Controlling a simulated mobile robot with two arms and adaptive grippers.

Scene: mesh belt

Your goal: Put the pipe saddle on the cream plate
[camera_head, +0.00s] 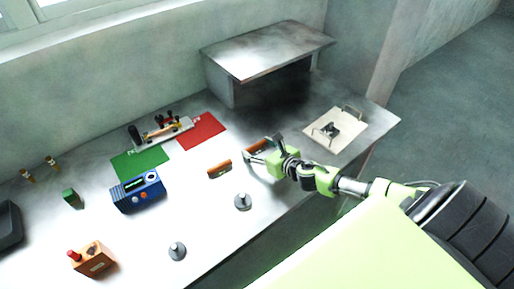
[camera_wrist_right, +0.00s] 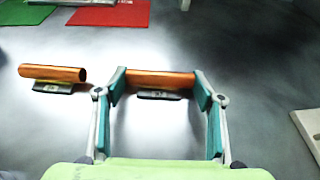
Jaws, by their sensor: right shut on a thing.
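The pipe saddle, which I take to be the copper-coloured tube-like piece (camera_head: 258,145), is between the fingers of my right gripper (camera_head: 263,157). In the right wrist view the fingers (camera_wrist_right: 160,84) press on both ends of the copper piece (camera_wrist_right: 160,79). A small dark base with a yellow-green mark (camera_wrist_right: 160,95) shows just below it; I cannot tell if they touch. A similar copper piece (camera_head: 219,169) lies to the left on a dark base. The cream plate (camera_head: 347,140) is at the table's right end, with two handles and a dark metal fitting (camera_head: 328,129) on it. My left gripper is out of view.
Grey knobbed cones (camera_head: 243,202) stand near the front edge. A blue device (camera_head: 138,192), an orange box (camera_head: 93,259), green (camera_head: 140,164) and red (camera_head: 202,131) mats lie left. A metal hood (camera_head: 268,50) stands behind. Bare tabletop lies between gripper and plate.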

